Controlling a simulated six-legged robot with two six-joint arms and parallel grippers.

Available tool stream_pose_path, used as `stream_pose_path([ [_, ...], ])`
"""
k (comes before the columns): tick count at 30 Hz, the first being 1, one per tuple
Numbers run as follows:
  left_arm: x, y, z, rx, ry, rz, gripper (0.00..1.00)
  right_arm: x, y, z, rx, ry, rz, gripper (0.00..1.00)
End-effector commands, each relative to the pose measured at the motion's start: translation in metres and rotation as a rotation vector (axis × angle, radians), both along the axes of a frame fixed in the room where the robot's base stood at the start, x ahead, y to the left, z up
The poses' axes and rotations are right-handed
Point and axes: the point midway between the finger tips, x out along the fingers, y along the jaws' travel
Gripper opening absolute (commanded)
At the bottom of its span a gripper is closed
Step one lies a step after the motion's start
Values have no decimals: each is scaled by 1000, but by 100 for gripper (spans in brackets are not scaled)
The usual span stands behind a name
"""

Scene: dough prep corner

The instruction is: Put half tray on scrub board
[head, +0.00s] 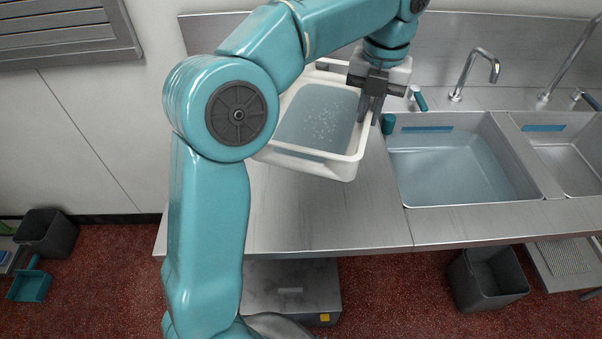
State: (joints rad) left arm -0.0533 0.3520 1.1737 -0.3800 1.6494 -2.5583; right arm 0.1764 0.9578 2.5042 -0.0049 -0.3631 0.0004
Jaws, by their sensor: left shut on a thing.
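A white tray (312,165) with a blue-grey, lightly speckled inside shows at the upper middle of the head view, over the steel counter left of the sink. My left gripper (370,112) reaches down from above and is shut on the tray's right rim. My left arm hides the tray's left and back parts. The tray sits skewed to the counter edge; I cannot tell whether it touches the steel. The bare steel counter (310,215) lies in front of it, and no separate scrub board can be made out. My right gripper is out of view.
A large sink basin (455,165) is right of the tray, with a second basin (572,165) beyond. A faucet (474,72) stands behind. A teal cup-like thing (388,124) stands close to the tray's right side. Dark bins (487,280) (47,233) stand on the floor.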

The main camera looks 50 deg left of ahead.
Motion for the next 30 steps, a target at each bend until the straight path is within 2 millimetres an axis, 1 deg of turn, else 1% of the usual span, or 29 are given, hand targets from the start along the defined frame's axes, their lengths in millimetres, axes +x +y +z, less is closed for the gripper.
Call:
stream_pose_path([
  [2, -3, 2, 3, -1, 0, -29, 0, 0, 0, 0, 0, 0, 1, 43],
  [5, -7, 3, -8, -1, 2, -47, 0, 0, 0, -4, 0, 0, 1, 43],
  [8, -10, 3, -34, -2, 5, -50, 0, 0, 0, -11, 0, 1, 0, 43],
  [10, -12, 3, -54, -2, 5, -49, 0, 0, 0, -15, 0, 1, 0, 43],
  [15, -13, 3, -103, -2, 5, -47, 0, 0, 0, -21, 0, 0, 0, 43],
  [18, -13, 3, -128, -2, 5, -48, 0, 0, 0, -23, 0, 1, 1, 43],
  [21, -12, 3, -144, -2, 2, -48, 0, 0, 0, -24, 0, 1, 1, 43],
  [26, -10, 3, -159, -2, 2, -47, 0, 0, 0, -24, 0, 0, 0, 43],
  [30, -9, 3, -183, -3, 4, -47, 0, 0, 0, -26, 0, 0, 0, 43],
])
